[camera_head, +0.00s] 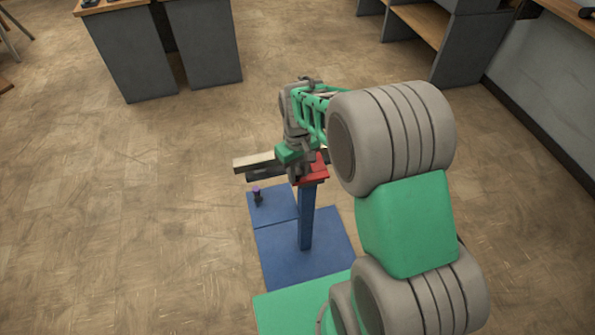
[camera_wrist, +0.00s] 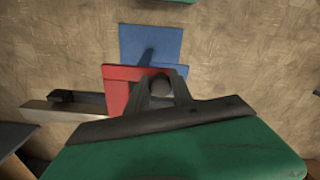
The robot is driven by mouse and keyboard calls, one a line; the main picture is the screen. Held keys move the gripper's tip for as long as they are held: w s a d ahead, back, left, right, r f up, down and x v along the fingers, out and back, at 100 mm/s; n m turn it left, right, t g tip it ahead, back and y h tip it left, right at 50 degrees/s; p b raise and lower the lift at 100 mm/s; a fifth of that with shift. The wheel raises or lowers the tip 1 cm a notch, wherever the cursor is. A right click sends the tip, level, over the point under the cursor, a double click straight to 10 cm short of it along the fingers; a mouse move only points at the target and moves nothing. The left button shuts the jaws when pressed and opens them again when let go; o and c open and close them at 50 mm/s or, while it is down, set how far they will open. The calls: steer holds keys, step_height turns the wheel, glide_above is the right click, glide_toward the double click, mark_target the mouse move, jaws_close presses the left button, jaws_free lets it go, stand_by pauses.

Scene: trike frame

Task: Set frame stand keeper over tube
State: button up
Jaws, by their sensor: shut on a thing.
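A blue stand post (camera_head: 305,215) rises from a blue base plate and carries a red part (camera_head: 315,172) at its top, which I take to include the keeper. The red part also shows in the wrist view (camera_wrist: 115,92). A pale bar (camera_head: 254,160) and a dark bar (camera_head: 265,172), the likely tube, reach left from the stand top. My gripper (camera_wrist: 160,88) is above the stand top, its fingers shut on a dark round knob, apparently the keeper's. The wrist hides much of this; whether the keeper touches the tube cannot be told.
Grey cabinets (camera_head: 205,45) stand at the back left, and shelves (camera_head: 425,22) at the back right. The floor to the left is clear.

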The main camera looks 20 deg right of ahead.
jaws_close()
steer(key=shift+w, duration=0.1)
stand_by(0.8)
